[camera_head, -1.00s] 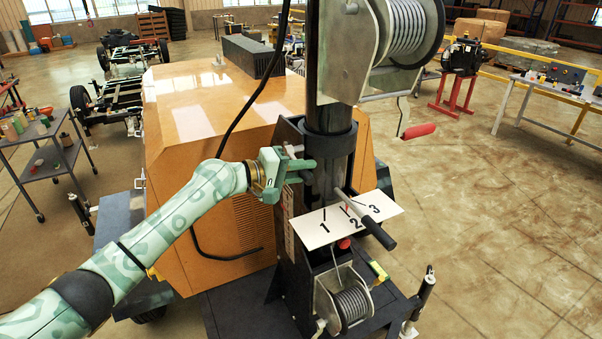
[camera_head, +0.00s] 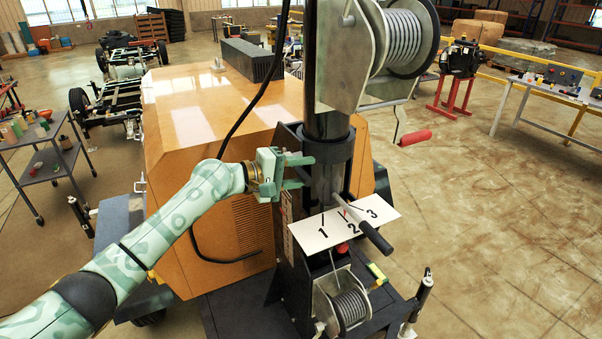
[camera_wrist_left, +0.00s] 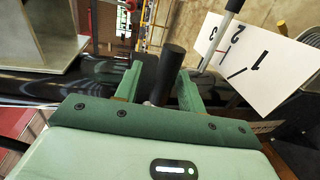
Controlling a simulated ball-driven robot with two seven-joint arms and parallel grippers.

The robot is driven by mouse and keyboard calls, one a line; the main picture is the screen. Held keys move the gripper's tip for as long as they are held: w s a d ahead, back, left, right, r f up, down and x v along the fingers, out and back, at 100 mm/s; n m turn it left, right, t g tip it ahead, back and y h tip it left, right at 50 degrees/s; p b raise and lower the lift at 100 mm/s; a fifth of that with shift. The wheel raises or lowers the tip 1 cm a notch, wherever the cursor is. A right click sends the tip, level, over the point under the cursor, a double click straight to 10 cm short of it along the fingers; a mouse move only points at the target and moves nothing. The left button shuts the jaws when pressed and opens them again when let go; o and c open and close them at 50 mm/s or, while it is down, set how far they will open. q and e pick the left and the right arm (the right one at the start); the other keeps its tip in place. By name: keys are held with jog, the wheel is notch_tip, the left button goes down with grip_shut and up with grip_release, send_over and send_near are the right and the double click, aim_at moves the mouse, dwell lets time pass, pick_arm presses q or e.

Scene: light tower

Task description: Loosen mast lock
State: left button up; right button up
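My left gripper (camera_head: 296,171) reaches in from the left beside the dark mast (camera_head: 327,120), its two green fingers spread apart. In the left wrist view the open fingers (camera_wrist_left: 160,88) stand on either side of a black knob (camera_wrist_left: 170,66) on a short grey stem. Gaps show between the knob and both fingers. I take this knob for the mast lock's handle; in the head view it is hidden or too small to tell. My right gripper is not in view.
A white plate (camera_head: 318,238) numbered 1, 2, 3 juts out below the gripper, with a black-gripped lever (camera_head: 376,238) over it. A winch with a red crank handle (camera_head: 415,137) is above right; a smaller winch (camera_head: 350,307) is below. An orange housing (camera_head: 195,150) stands behind my arm.

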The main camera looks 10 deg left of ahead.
pick_arm(q)
jog(key=shift+f, duration=0.1)
jog(key=b+v, duration=0.4)
jog(key=v, duration=1.2)
jog(key=shift+a, duration=0.2)
